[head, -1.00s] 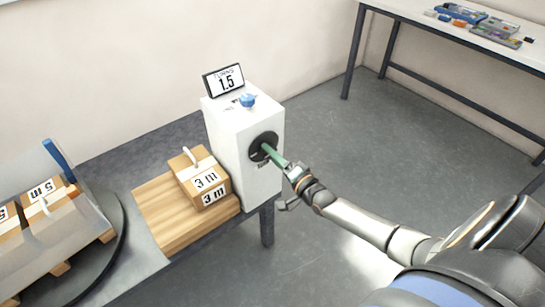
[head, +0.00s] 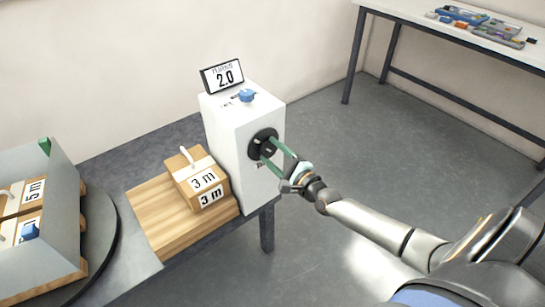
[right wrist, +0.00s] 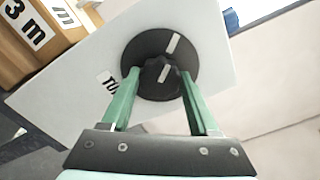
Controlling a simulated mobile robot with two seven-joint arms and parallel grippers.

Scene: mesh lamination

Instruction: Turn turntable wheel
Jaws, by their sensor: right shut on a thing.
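The turntable wheel is a black round knob (head: 262,145) with a white pointer mark, on the side of a white box (head: 240,128). It shows large in the right wrist view (right wrist: 160,62). My right gripper (head: 268,153) has its green fingers on both sides of the knob's raised centre grip and is shut on it. The fingers also show in the right wrist view (right wrist: 157,85). The display (head: 222,77) on top of the box reads 2.0. The round turntable (head: 103,235) at the left carries a grey upright panel and boxes marked 5 m. My left gripper is not in view.
A blue knob (head: 246,95) sits on top of the white box. A table (head: 470,43) with small coloured parts stands at the back right. The floor between is clear.

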